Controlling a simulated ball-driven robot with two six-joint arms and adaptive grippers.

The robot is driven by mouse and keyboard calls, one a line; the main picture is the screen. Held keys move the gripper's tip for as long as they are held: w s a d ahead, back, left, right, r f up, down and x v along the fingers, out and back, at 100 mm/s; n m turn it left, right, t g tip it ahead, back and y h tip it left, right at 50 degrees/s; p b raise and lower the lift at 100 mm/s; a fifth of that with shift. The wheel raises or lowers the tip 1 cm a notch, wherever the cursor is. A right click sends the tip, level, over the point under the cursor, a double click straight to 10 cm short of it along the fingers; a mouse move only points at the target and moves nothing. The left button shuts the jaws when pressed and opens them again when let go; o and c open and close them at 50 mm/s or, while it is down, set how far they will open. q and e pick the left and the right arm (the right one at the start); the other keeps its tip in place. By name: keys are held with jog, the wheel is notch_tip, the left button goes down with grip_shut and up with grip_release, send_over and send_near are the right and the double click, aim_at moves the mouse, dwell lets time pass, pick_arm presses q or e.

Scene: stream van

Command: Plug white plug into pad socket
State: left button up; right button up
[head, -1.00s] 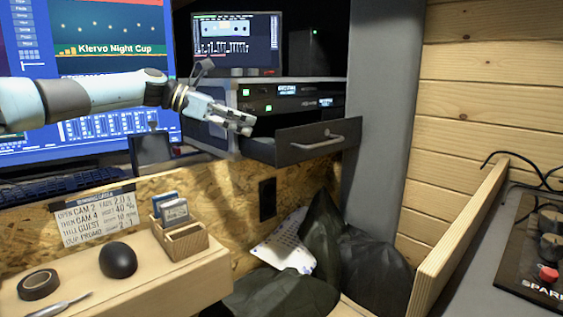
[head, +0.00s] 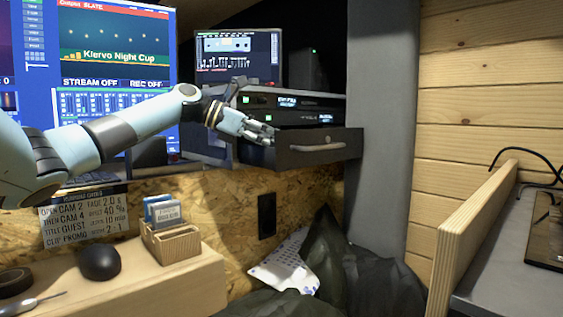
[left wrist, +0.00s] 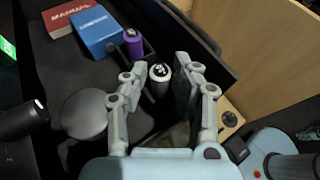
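In the left wrist view, a plug with a white band and dark top (left wrist: 160,72) stands in the open drawer (left wrist: 225,75). My left gripper (left wrist: 158,78) is above the drawer with its fingers apart on either side of this plug; I cannot tell whether they touch it. In the head view, my left gripper (head: 262,133) is over the left part of the drawer (head: 320,147), whose contents are hidden there. A purple plug (left wrist: 132,42) stands just beyond the white one. No pad socket can be made out. My right gripper is not in view.
A red box (left wrist: 72,17) and a blue box (left wrist: 98,32) lie in the drawer, with a grey round object (left wrist: 84,114) nearby. A wooden edge (head: 470,225) stands at right.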

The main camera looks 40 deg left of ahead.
pick_arm(q)
grip_shut()
jog(key=shift+r, duration=0.15)
